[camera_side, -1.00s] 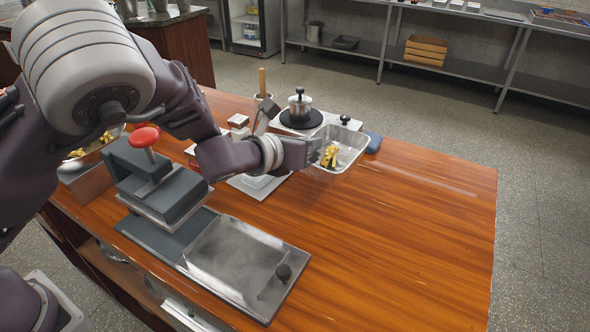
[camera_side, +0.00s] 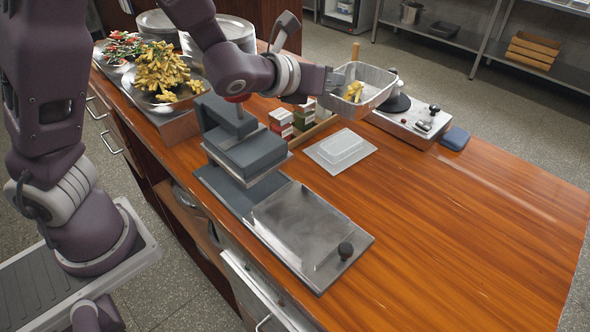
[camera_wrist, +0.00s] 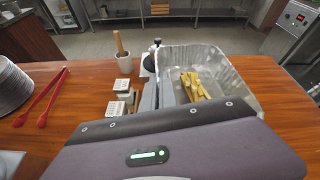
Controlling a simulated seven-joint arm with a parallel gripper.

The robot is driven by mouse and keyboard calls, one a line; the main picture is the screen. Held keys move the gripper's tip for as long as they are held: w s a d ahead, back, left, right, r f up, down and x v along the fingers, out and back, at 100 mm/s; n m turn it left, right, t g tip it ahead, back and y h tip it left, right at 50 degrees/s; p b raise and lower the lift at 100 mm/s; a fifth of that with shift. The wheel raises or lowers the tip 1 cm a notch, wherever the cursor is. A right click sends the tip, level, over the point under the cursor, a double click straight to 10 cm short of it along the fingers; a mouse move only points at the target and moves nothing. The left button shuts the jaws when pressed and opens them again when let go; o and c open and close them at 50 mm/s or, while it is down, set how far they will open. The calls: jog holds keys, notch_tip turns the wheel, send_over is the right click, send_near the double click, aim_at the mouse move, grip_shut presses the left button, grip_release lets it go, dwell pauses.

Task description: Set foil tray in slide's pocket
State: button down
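My gripper (camera_side: 334,82) is shut on the near left wall of the foil tray (camera_side: 378,92). The tray is held up in the air, roughly level, with several yellow fries (camera_side: 354,91) in it. The tray also shows in the wrist view (camera_wrist: 238,72), with the fries (camera_wrist: 194,86) at its left side. The slide (camera_side: 312,228) is a flat metal plate with a shallow square recess and a black knob (camera_side: 345,250). It lies on the wooden counter in front of the dark press (camera_side: 247,148), away from and below the tray. The fingertips are partly hidden.
A white lid-like piece (camera_side: 340,150) lies on the counter below the tray. Small boxes (camera_side: 282,120) stand beside the press. A scale-like unit (camera_side: 412,118) and a blue pad (camera_side: 455,138) are at the back right. The counter's right side is clear.

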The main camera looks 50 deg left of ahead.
jog(key=m+h, duration=0.1)
send_over(373, 174)
notch_tip(373, 174, down, 6)
jog(key=f, duration=0.1)
notch_tip(373, 174, down, 10)
jog(key=shift+s+r, duration=0.1)
jog(key=shift+f, duration=0.2)
jog(key=c, duration=1.7)
grip_release()
jog(key=shift+r, duration=0.1)
jog(key=shift+o, duration=0.6)
jog(key=v, duration=0.7)
jog(key=shift+s+r, duration=0.2)
jog(key=shift+r, duration=0.05)
